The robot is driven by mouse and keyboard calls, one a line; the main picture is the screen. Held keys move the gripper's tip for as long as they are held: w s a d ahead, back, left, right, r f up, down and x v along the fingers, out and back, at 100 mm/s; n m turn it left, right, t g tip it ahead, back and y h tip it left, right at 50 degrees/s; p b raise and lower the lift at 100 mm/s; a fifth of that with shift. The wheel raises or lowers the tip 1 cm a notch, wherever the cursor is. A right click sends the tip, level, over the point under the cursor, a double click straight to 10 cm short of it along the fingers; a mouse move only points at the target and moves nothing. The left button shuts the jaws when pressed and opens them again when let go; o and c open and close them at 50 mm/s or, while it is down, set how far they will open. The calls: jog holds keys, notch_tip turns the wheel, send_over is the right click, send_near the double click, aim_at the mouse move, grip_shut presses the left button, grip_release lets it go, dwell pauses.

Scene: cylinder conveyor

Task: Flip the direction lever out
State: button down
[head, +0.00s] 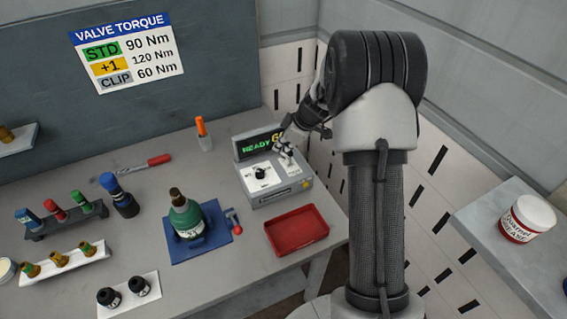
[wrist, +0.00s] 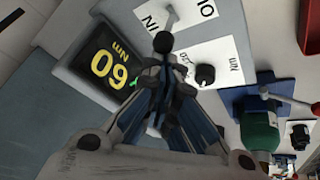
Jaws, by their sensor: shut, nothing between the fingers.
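The grey control box (head: 280,191) stands at the back right of the bench, with a lit display reading READY and a partly hidden yellow number. In the wrist view its display (wrist: 100,66) shows 60 Nm, upside down. The direction lever (wrist: 171,15) is a small grey stick on a white plate marked IN and OU, the rest cut off. Which way it is set is unclear. My gripper (wrist: 162,42) is shut and empty, its tips just beside the lever; contact cannot be told. In the head view my gripper (head: 287,154) is over the box's right part, hiding the lever.
A black knob (wrist: 205,74) sits on the box beside the lever plate. A red tray (head: 297,231) lies in front of the box.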

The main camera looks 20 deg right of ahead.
jog(key=b, duration=0.2)
jog(key=s+b, duration=0.1)
jog(key=b, duration=0.1)
jog(key=shift+f, duration=0.25)
jog(key=shift+s+r+b, duration=0.2)
jog(key=shift+s+b, duration=0.15)
jog(key=shift+b, duration=0.05)
jog(key=shift+r, duration=0.1)
jog(key=shift+r+p, duration=0.3)
jog(key=shift+r, duration=0.5)
jog(key=shift+r, duration=0.1)
